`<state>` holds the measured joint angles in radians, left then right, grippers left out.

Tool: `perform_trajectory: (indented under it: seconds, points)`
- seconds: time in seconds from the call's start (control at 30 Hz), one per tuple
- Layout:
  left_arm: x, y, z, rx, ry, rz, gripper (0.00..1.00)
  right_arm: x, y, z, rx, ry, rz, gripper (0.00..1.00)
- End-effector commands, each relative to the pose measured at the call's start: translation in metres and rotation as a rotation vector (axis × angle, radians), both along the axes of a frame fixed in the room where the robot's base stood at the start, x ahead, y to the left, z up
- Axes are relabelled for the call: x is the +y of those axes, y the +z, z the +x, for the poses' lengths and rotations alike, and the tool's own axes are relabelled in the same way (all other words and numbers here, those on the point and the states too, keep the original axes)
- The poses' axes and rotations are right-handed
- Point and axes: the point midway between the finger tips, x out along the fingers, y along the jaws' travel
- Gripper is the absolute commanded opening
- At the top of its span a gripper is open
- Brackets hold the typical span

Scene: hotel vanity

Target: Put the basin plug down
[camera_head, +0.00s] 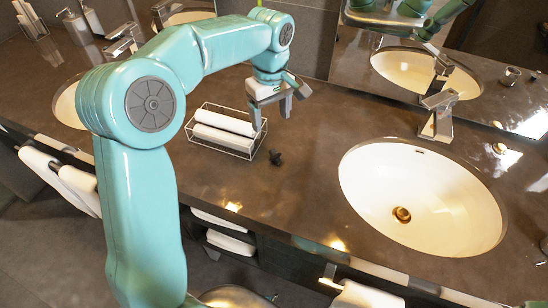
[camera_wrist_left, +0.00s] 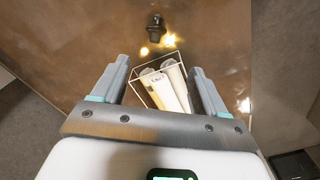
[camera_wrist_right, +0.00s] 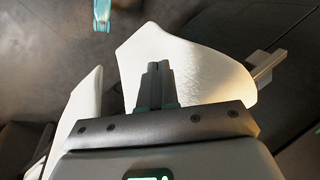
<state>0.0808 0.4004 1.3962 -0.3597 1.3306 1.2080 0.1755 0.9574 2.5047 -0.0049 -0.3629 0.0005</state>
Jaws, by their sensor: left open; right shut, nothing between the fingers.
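A small black object, which looks like the basin plug (camera_head: 275,157), stands on the brown counter (camera_head: 310,190) between the wire tray and the right basin. It also shows near the top of the left wrist view (camera_wrist_left: 155,28), apart from my fingers. My left gripper (camera_head: 274,116) is open and empty above the counter, over the tray side of the plug. The right basin (camera_head: 420,185) is white and has a gold drain (camera_head: 401,214). My right gripper (camera_wrist_right: 158,66) is shut and empty in front of a white towel; it cannot be made out in the head view.
The wire tray (camera_head: 244,153) with rolled white towels (camera_head: 224,122) is close to my left gripper. A faucet (camera_head: 437,115) stands behind the right basin. White towels (camera_wrist_right: 185,75) hang in the right wrist view. Counter between plug and right basin is clear.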

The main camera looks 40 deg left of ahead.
Motion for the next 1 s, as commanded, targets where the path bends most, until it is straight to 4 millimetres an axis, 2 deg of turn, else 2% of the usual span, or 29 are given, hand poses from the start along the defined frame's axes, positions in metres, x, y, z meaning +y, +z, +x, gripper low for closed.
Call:
perform_trajectory:
  seconds: [0.1,0.3,0.57,0.8,1.0]
  points:
    - [0.000,-0.031,-0.001,0.006,-0.003,0.000,0.73,0.000,-0.001,0.000,0.000,0.000,0.000,0.00]
    - [0.000,-0.073,-0.001,0.004,0.000,0.000,0.73,0.000,0.000,0.000,0.000,0.000,0.000,0.00]
    - [-0.003,-0.095,-0.001,0.004,-0.001,0.000,0.73,0.000,0.003,0.000,0.000,0.000,0.000,0.00]
    - [-0.009,-0.132,0.003,0.004,0.002,0.000,0.73,0.000,0.011,0.000,0.000,0.000,0.000,0.00]
    - [-0.010,-0.142,0.003,0.001,0.001,-0.001,0.73,0.000,0.012,0.000,0.000,0.000,0.000,0.00]
